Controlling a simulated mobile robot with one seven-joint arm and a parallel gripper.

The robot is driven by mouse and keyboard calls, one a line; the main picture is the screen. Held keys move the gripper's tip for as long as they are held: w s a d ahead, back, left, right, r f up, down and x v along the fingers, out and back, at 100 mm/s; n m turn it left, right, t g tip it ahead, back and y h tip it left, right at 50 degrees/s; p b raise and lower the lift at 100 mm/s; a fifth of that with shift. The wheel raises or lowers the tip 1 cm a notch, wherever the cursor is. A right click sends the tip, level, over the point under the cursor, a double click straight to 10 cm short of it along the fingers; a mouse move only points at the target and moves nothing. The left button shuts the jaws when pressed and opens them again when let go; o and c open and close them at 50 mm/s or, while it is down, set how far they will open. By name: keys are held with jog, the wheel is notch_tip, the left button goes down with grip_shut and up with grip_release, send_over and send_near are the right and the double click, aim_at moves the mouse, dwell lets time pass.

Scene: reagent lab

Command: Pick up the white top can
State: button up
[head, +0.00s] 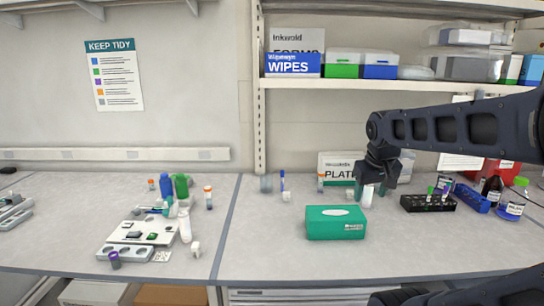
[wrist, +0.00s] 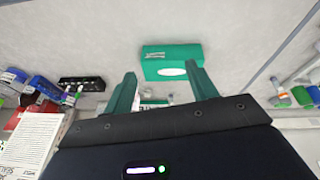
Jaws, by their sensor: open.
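My gripper (head: 371,188) hangs over the right half of the bench, behind the green box, with its two teal fingers apart. In the wrist view my gripper (wrist: 163,86) is open, with no object held between the fingertips. A small white container (head: 367,197) shows right by the fingers in the head view. I cannot tell whether it is the white top can or whether the fingers are around it. In the wrist view, small pale items (wrist: 150,102) show low between the fingers, partly hidden by my gripper's body.
A green box (head: 336,222) stands in front of my gripper. A black rack (head: 428,203), a blue rack (head: 472,198) and bottles stand to the right. Small vials stand left of the box. A white tray (head: 140,238) with loose tubes lies far left. The bench's front middle is clear.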

jog(key=shift+o, duration=0.4)
jog(key=shift+s+d+m+t+y, duration=0.2)
jog(key=shift+s+m, duration=0.25)
jog(key=shift+s, duration=0.15)
jog(key=shift+s+d+m+t+y, duration=0.1)
jog(key=shift+s+d+m+t, duration=0.1)
jog(key=shift+s+m, duration=0.35)
